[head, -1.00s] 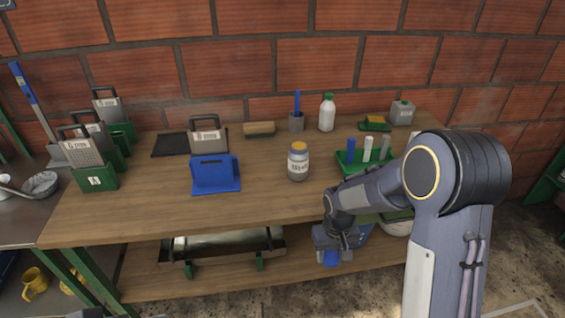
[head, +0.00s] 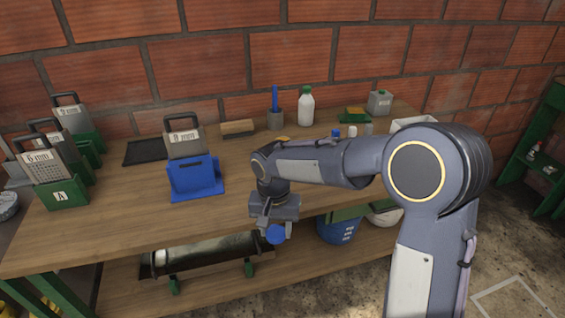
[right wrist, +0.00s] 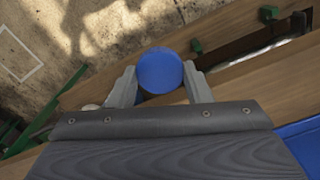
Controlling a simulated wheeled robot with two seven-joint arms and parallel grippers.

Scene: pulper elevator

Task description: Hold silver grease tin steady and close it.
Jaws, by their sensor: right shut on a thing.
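My right gripper (head: 275,225) is shut on a round blue lid-like piece (head: 276,235), in front of the workbench's front edge. In the right wrist view the blue piece (right wrist: 160,70) sits between the two fingers as a plain disc. The silver grease tin stands on the bench behind my right arm. Only a bit of its yellow top (head: 283,139) shows above the arm; its body is hidden. My left gripper is not in view.
The wooden bench (head: 110,215) has free room at front left. A lower shelf carries a blue bucket (head: 338,230).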

